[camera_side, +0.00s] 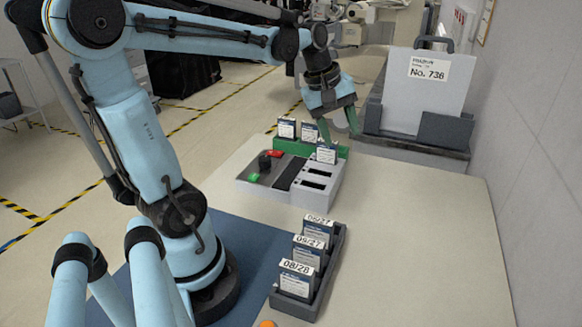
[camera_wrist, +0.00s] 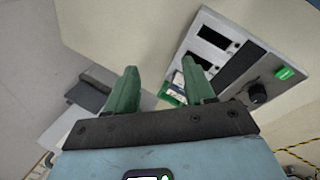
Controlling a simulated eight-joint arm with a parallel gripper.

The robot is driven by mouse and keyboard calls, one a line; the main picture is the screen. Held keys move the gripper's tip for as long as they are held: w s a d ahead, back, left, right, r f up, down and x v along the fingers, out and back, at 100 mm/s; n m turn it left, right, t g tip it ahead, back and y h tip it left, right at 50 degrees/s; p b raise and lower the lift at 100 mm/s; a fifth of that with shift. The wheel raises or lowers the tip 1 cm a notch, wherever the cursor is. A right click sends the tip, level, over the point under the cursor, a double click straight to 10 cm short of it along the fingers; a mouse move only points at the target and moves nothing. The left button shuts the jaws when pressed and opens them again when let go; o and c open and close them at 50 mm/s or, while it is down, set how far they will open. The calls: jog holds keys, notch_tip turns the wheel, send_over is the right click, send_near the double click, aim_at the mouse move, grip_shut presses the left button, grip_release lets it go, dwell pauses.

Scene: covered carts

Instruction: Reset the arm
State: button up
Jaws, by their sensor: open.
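My gripper (camera_side: 339,132) is open and empty, with green fingers pointing down. In the side view it is in the air above the back right end of a grey device (camera_side: 331,187). In the wrist view, my gripper (camera_wrist: 160,74) has its two green fingers spread. The device (camera_wrist: 213,29) lies beyond the right finger, with dark slots, a black knob (camera_wrist: 258,92) and a green button (camera_wrist: 284,72). A green rack (camera_side: 291,147) at the device's back holds white labelled cartridges, one (camera_side: 326,154) near my fingers. A cartridge partly shows between the fingers in the wrist view.
A dark rack (camera_side: 334,262) in front holds three dated cartridges (camera_side: 295,280). A grey case with a "No. 736" label (camera_side: 428,68) stands at the back right, near the wall (camera_side: 530,100). The table's right side (camera_side: 430,240) is clear.

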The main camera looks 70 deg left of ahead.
jog(key=s+d+f+m+t, duration=0.1)
jog(key=s+d+f+m, duration=0.1)
jog(key=d+m, duration=0.3)
jog(key=s+d+f+m+t, duration=0.1)
jog(key=s+d+m+t, duration=0.1)
jog(key=d+m, duration=0.4)
jog(key=shift+s+d+f+m+y, duration=0.35)
jog(key=shift+s+m, duration=0.35)
jog(key=shift+m, duration=1.6)
